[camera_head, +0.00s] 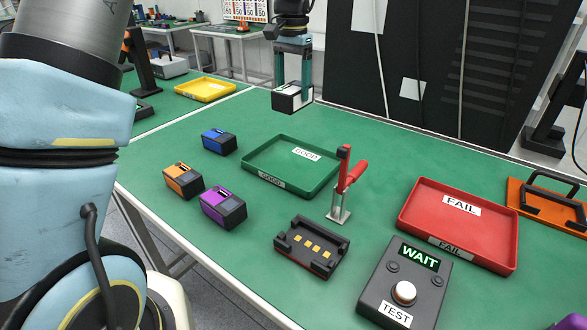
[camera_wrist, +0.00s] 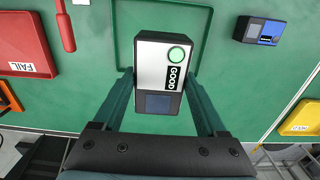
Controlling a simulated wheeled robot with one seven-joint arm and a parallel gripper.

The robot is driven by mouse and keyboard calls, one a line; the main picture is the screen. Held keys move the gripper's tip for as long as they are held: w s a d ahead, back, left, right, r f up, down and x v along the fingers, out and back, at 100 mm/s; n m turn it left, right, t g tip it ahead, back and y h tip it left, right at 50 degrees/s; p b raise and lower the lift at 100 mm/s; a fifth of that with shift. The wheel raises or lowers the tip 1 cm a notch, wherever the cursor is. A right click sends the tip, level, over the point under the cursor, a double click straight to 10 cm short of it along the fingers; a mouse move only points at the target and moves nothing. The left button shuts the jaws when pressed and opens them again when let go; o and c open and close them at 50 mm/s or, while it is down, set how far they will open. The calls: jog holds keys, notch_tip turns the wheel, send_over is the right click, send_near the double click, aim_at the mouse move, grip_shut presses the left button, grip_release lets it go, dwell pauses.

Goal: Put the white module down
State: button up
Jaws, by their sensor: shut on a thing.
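The white module (camera_head: 292,97) is a white-topped block with black sides. In the wrist view the module (camera_wrist: 152,75) shows a green round light and the word GOOD. My gripper (camera_head: 293,84) is shut on it, with a finger on each side, and holds it in the air beyond the far side of the green GOOD tray (camera_head: 262,178). In the wrist view the tray's rim (camera_wrist: 120,40) shows behind the module. The tray is empty in the head view. The gap between the module and the table is hard to judge.
Blue (camera_head: 219,140), orange (camera_head: 183,180) and purple (camera_head: 222,207) modules stand left of the tray. A red-handled clamp (camera_head: 345,185), black fixture (camera_head: 312,247), test box (camera_head: 405,285) reading WAIT and red FAIL tray (camera_head: 460,235) stand nearer and right. The green table is clear behind the GOOD tray.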

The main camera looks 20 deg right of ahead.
jog(key=b, duration=0.7)
send_over(293, 165)
notch_tip(293, 165, down, 8)
notch_tip(293, 165, down, 10)
jog(key=shift+r+p, duration=0.1)
jog(key=shift+p, duration=0.95)
jog(key=o, duration=1.5)
